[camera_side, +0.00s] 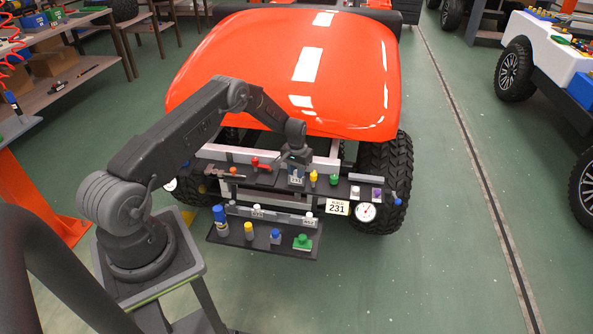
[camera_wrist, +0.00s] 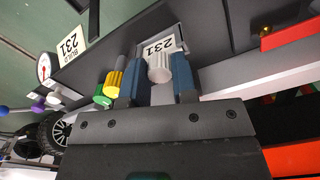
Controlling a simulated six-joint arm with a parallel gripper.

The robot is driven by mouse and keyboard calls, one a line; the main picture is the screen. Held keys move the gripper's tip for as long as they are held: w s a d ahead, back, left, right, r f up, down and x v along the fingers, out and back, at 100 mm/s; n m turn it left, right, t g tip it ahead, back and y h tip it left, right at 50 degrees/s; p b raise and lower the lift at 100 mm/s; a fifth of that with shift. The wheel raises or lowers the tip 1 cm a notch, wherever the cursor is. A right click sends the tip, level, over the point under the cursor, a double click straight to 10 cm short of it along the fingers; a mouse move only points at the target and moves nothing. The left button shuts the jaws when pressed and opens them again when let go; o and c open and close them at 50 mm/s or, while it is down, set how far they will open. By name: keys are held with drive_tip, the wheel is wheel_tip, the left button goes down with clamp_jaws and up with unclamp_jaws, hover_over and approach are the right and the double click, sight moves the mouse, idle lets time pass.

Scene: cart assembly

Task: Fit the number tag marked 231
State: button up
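The number tag marked 231 (camera_wrist: 157,46) is a small white plate with a ribbed pale grey knob (camera_wrist: 160,68). It lies at a pale-edged slot in the dark rail at the front of the cart. My gripper (camera_wrist: 160,72) has its two blue fingers on either side of the knob, with no clear gap showing. In the side view my gripper (camera_side: 296,161) points down at the rail, and the tag (camera_side: 296,179) shows just below it. Whether the tag is seated or raised is hard to tell.
A BUILD 231 plate (camera_side: 338,208) and a round gauge (camera_side: 365,212) are on the rail's right. Yellow (camera_side: 313,176) and green (camera_side: 333,180) knobs stand close beside my gripper. A lower shelf (camera_side: 232,238) holds several coloured parts. The orange hood (camera_side: 290,70) rises behind.

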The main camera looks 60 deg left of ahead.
drive_tip(key=o, duration=0.5)
wheel_tip(320, 180, up, 14)
idle(0.5)
drive_tip(key=s+d+r+m+t, duration=0.1)
drive_tip(key=s+d+r, duration=0.3)
drive_tip(key=d+r, duration=0.6)
drive_tip(key=s+d+r+m+t, duration=0.1)
drive_tip(key=s+d+r, duration=0.35)
drive_tip(key=r, duration=0.85)
drive_tip(key=s+d+r+m+t, duration=0.1)
drive_tip(key=s+d, duration=0.3)
drive_tip(key=s, duration=0.3)
drive_tip(key=s+d+r+m+t, duration=0.1)
drive_tip(key=s+d+r, duration=0.1)
drive_tip(key=s+d, duration=0.3)
drive_tip(key=s+d+r+m+t, duration=0.1)
drive_tip(key=s+d, duration=0.3)
drive_tip(key=s, duration=0.6)
drive_tip(key=shift+d+r+t, duration=0.3)
drive_tip(key=shift+d, duration=0.05)
